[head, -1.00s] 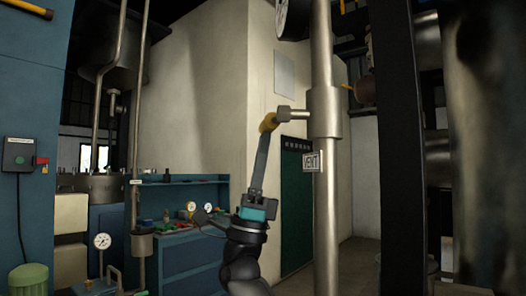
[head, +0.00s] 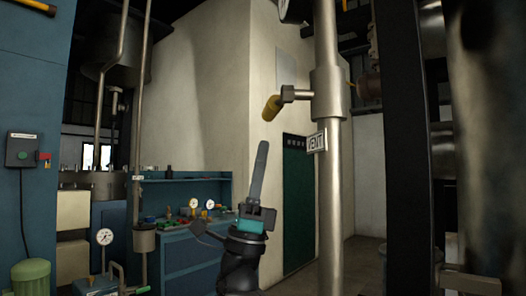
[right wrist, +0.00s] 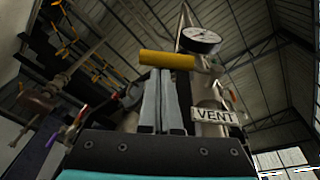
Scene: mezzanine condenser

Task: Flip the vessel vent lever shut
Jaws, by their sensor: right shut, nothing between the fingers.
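The vent lever has a yellow grip (head: 271,108) on a short metal stem (head: 296,94) that sticks out to the left of a steel vertical pipe (head: 329,190). The grip hangs tilted down and left in the head view. A VENT tag (head: 316,142) is on the pipe below it. My right gripper (head: 263,145) is shut and empty, pointing up below the grip with a visible gap. In the right wrist view the yellow grip (right wrist: 167,60) lies crosswise just beyond the shut fingertips (right wrist: 160,72); the VENT tag (right wrist: 217,117) is right of them. My left gripper is not visible.
A round gauge (right wrist: 198,40) sits near the pipe. A dark column (head: 403,150) stands to the right of it. A blue bench (head: 188,255) with small gauges is at the back left, and a green door (head: 298,210) is behind. Free air lies left of the lever.

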